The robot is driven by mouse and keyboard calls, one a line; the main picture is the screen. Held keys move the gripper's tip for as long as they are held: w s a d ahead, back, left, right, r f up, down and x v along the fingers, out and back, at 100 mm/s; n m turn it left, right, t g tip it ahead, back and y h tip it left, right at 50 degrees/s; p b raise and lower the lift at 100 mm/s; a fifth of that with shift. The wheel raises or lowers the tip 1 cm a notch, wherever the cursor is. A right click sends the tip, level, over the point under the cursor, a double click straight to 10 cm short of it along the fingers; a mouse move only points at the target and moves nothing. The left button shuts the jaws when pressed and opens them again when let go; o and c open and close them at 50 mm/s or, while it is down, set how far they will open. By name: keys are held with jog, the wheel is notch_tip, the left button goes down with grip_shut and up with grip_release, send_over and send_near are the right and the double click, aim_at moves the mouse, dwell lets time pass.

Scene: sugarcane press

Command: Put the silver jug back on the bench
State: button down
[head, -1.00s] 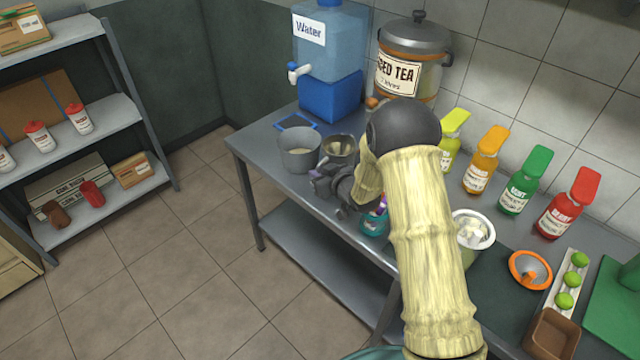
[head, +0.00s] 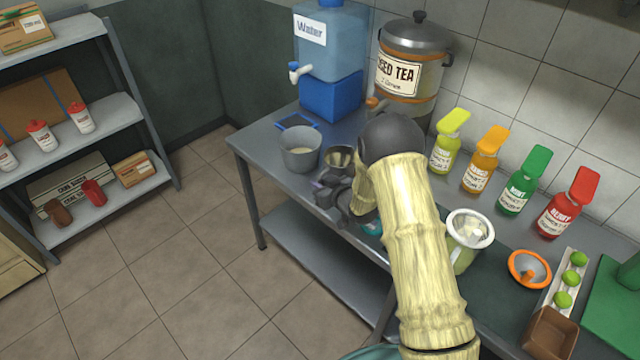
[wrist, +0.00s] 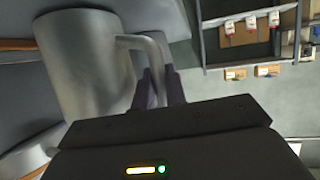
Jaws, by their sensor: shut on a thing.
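My gripper is shut on the handle. The jug looks close to upright in the head view.
The water dispenser (head: 331,75) and tea urn (head: 412,70) stand behind. A pale green container (head: 467,240) and several syrup bottles are to the right. A teal item (head: 371,228) is partly hidden by my arm.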

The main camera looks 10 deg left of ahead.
jog(key=shift+f, duration=0.2)
jog(key=c, duration=1.4)
grip_release()
jog(key=shift+c, duration=0.2)
jog(key=shift+r, duration=0.1)
jog(key=shift+r, duration=0.15)
jog(key=b+v, duration=0.1)
jog(key=v, duration=1.1)
jog(key=shift+b, duration=0.35)
